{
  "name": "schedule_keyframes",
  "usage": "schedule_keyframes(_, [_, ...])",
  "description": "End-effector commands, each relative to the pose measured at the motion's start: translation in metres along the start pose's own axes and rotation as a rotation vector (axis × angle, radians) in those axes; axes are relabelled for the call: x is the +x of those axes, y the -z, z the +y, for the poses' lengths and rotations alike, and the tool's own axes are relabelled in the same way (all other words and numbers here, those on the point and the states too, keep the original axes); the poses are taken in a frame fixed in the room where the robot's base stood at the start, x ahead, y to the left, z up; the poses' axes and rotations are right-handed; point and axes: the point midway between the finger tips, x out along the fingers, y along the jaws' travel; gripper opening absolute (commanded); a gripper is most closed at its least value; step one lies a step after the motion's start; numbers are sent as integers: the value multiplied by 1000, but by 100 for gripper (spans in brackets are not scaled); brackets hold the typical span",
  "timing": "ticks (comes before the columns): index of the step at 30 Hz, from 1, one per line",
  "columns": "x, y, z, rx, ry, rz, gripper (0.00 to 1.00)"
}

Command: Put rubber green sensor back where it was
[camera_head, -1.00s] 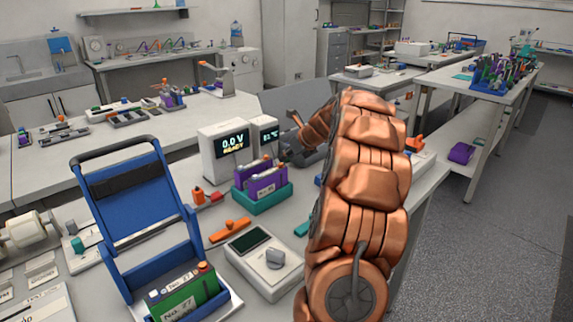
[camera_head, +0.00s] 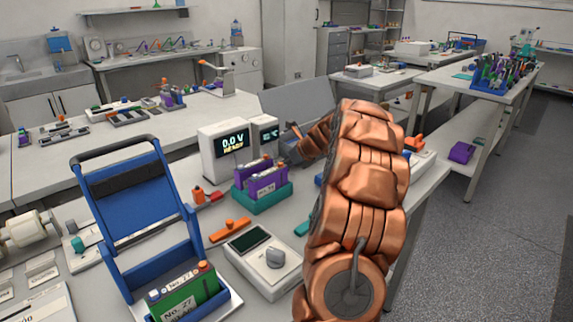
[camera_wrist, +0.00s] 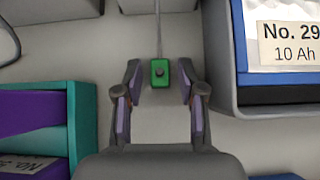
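The green sensor (camera_wrist: 160,73) is a small green block with a dark round spot, seen in the wrist view. It lies on the pale bench top, and a thin cable runs from it toward the top of the picture. My gripper (camera_wrist: 160,78) is open, with one finger on each side of the sensor. Gaps show between both fingers and the sensor. In the head view my gripper (camera_head: 291,136) is at the far end of my copper arm, behind the purple batteries. The sensor cannot be made out in the head view.
A teal tray (camera_wrist: 85,125) with purple batteries stands left of my gripper. A grey holder (camera_wrist: 241,60) with a battery labelled No. 29 stands close on the right. The cycler (camera_head: 222,152) reads 0.0 V. A blue carrier (camera_head: 130,195) holds a green No. 27 battery.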

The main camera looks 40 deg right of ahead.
Motion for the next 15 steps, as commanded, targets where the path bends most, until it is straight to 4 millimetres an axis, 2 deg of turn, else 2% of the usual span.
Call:
schedule_keyframes(11, [-1, -1, 0, -1, 1, 0, 45])
schedule_keyframes(15, [-15, -2, -1, -1, 3, -1, 45])
